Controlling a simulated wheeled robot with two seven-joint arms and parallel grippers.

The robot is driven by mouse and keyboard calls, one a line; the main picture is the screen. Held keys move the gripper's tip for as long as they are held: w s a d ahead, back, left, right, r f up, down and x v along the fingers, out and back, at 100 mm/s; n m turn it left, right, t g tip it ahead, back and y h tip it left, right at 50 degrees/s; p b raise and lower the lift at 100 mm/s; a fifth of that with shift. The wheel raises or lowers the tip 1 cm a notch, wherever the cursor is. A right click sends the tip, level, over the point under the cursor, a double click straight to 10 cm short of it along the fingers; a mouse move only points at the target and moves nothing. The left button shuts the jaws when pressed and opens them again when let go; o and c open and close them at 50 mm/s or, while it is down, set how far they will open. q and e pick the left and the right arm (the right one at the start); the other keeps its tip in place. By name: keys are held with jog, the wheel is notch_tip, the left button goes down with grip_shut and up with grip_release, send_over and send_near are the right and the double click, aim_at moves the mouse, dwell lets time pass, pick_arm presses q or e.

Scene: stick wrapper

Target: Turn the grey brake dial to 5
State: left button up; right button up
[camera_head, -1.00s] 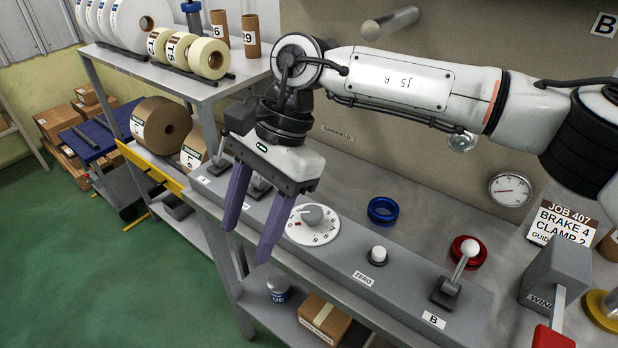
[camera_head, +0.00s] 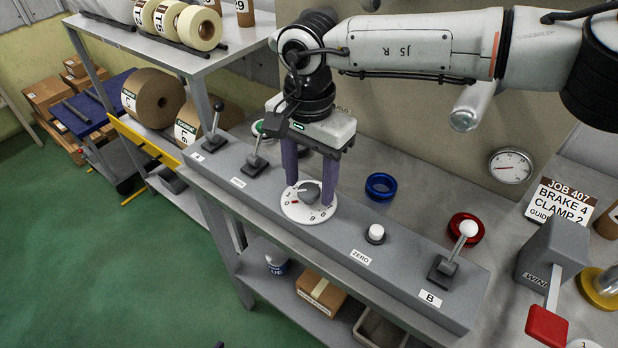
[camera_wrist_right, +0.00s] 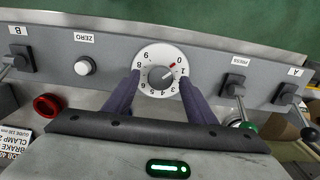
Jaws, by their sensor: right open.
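The brake dial (camera_head: 297,211) is a white numbered disc with a grey round knob (camera_head: 309,191) on the sloped grey console. In the right wrist view the dial (camera_wrist_right: 150,54) shows near the top centre, with its knob (camera_wrist_right: 159,77) in the middle. A red mark on it lies near the 0 and 1. My right gripper (camera_head: 310,189) is open and points down over the dial, one finger on each side of the knob. In the right wrist view, gaps show between the fingers (camera_wrist_right: 159,80) and the knob. Whether the tips touch the dial face is unclear. My left gripper is out of view.
The console also carries a white ZERO button (camera_head: 376,232), lever B (camera_head: 447,265) and two levers to the left, one green-topped. Blue (camera_head: 381,186) and red (camera_head: 464,228) rings lie behind it. A card (camera_head: 561,203) reads JOB 407, BRAKE 4, CLAMP 2.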

jog(key=shift+f, duration=0.25)
jog(key=c, duration=1)
jog(key=shift+c, duration=0.2)
jog(key=shift+m, duration=0.3)
